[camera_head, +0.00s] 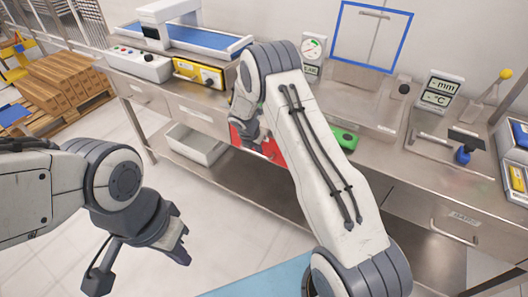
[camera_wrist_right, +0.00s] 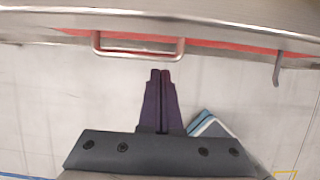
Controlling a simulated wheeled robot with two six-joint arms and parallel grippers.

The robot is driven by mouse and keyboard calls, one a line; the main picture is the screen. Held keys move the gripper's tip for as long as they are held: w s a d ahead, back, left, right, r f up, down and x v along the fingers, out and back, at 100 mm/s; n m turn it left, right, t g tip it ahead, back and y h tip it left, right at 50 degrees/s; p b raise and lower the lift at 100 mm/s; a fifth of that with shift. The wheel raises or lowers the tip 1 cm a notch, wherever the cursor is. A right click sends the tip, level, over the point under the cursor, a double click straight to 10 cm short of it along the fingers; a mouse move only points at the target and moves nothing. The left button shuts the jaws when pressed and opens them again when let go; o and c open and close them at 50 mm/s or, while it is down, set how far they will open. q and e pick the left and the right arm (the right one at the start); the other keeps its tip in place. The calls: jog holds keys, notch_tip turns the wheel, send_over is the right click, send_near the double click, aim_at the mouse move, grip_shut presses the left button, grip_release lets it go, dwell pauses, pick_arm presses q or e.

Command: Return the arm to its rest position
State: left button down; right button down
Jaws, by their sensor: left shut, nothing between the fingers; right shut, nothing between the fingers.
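My right arm (camera_head: 318,150) reaches up from the lower right in the head view, bends at the elbow and points down in front of the workbench. Its gripper (camera_wrist_right: 161,74) is shut and empty in the right wrist view, with the two dark fingers together. The fingertips appear just below a metal bar handle (camera_wrist_right: 138,54) on the bench front; I cannot tell whether they touch it. My left gripper (camera_head: 183,258) is at the lower left of the head view, pointing down over the floor, shut and empty.
The steel workbench (camera_head: 395,152) carries a blue-belted conveyor (camera_head: 198,37), a yellow box (camera_head: 200,73), a green device (camera_head: 345,138) and displays (camera_head: 440,92). A red panel (camera_head: 277,153) shows behind my right wrist. A grey bin (camera_head: 200,146) sits below. Pallets (camera_head: 60,85) stand left.

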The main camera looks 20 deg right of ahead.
jog(key=s+a+r+m+y, duration=0.2)
jog(key=s+a+r+m, duration=0.6)
jog(key=s+a+r, duration=0.9)
jog(key=s+r+m+g, duration=0.1)
jog(key=s+r+m, duration=0.1)
jog(key=s, duration=0.5)
jog(key=s+a+r+m+g+y, duration=0.1)
jog(key=s+m, duration=0.3)
jog(key=s, duration=0.4)
jog(key=s+a+r+m+y, duration=0.1)
jog(key=s+r+m, duration=0.2)
jog(key=s, duration=0.4)
jog(key=shift+s+m+g, duration=0.35)
jog(key=shift+m+g, duration=0.05)
jog(key=shift+m, duration=0.2)
